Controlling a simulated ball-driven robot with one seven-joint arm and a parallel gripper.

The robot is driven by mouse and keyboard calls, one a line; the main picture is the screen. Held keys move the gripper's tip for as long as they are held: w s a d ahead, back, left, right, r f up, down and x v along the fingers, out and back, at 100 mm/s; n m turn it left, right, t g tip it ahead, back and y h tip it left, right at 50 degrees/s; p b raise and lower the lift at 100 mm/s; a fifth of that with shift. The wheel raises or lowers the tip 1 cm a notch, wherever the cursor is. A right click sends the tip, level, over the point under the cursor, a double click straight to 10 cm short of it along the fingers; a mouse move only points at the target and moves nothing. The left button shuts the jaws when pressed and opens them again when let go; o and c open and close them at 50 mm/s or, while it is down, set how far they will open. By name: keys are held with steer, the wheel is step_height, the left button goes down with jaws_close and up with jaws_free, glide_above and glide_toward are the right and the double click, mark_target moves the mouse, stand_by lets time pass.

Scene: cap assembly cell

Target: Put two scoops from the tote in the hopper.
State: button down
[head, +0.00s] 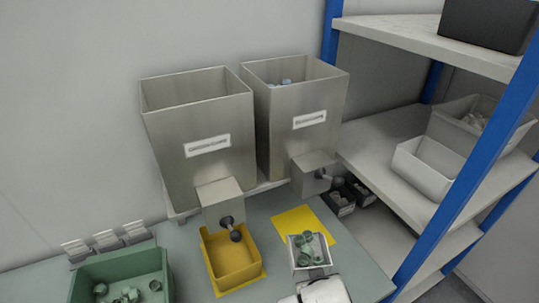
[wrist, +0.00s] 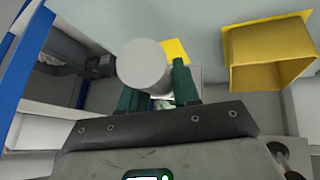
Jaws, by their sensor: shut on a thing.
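My gripper (head: 322,290) is at the bottom of the head view, shut on a scoop (head: 310,258). Several green caps (head: 304,245) lie in the scoop, which is over or near the table's front right. In the wrist view a pale round handle end (wrist: 145,66) sits between the green fingers (wrist: 157,92) and hides most of the scoop. The green tote (head: 118,263) is at the lower left with several green caps inside. Two metal hoppers stand at the back: the left hopper (head: 205,165) shows no contents, and the right hopper (head: 300,125) shows bluish pieces inside.
A yellow bin (head: 232,262) stands under the left hopper's spout; it also shows in the wrist view (wrist: 270,50). A yellow mat (head: 290,218) lies beside the scoop. Small dark bins (head: 342,203) sit behind it. A blue-posted shelf (head: 455,165) with white bins borders the right.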

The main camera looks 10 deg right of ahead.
steer(key=w+d+r+n+g+y, duration=0.1)
steer(key=w+r+n+y, duration=0.2)
steer(key=r+n, duration=0.4)
steer(key=w+d+r+n+g+y, duration=0.1)
steer(key=r+n, duration=0.6)
steer(key=r, duration=1.8)
steer(key=w+d+r+n+g+y, duration=0.1)
steer(key=w+r+n+g+y, duration=0.2)
steer(key=r, duration=1.3)
steer(key=w+n+y, duration=0.2)
steer(key=n, duration=0.1)
steer(key=shift+w+d+n, duration=0.15)
steer(key=shift+d+n, duration=0.25)
